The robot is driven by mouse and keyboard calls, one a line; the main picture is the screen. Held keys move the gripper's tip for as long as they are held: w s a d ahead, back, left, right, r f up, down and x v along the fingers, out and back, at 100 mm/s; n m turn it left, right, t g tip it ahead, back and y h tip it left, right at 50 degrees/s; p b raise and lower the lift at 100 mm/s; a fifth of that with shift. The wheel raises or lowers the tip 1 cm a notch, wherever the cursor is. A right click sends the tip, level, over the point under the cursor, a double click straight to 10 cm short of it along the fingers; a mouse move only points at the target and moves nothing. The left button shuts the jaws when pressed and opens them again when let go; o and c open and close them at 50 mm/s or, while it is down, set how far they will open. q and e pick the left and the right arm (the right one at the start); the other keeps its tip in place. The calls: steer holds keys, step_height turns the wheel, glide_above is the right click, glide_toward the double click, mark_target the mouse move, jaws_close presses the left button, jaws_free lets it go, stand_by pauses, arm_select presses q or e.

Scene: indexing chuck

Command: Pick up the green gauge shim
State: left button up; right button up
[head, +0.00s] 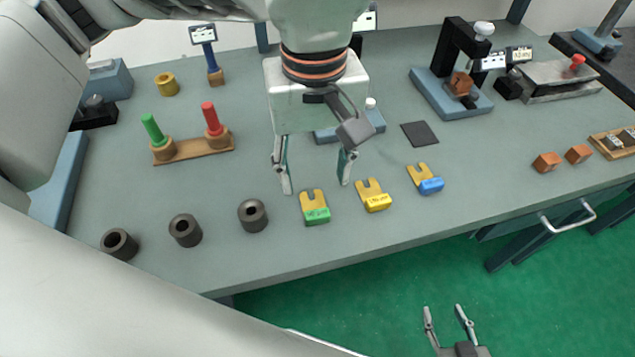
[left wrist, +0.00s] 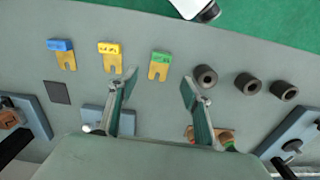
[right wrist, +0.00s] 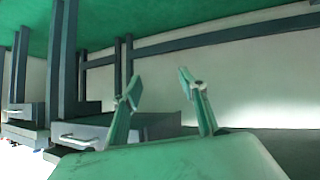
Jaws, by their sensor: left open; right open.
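The green gauge shim (head: 315,207) is a brass-coloured forked plate with a green end block, lying flat on the grey bench. In the left wrist view it (left wrist: 159,65) shows just beyond the fingertips, within the span of the jaws. My left gripper (head: 316,188) points down, open and empty, above the bench just behind the shim; it also shows in the left wrist view (left wrist: 159,81). My right gripper (head: 443,309) is open and empty, out over the green floor in front of the bench; the right wrist view shows its jaws (right wrist: 160,84).
A yellow shim (head: 375,195) and a blue shim (head: 427,180) lie to the right of the green one. Several dark rings (head: 252,215) stand to its left. A wooden stand (head: 190,150) holds green and red pegs. A dark square pad (head: 419,134) lies behind.

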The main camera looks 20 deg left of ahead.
mark_target(316, 209)
arm_select(q)
steer(key=f, duration=0.3)
steer(key=shift+s, duration=0.2)
steer(key=shift+d+f, duration=0.1)
steer(key=shift+f, duration=2.25)
steer(key=c, duration=1.2)
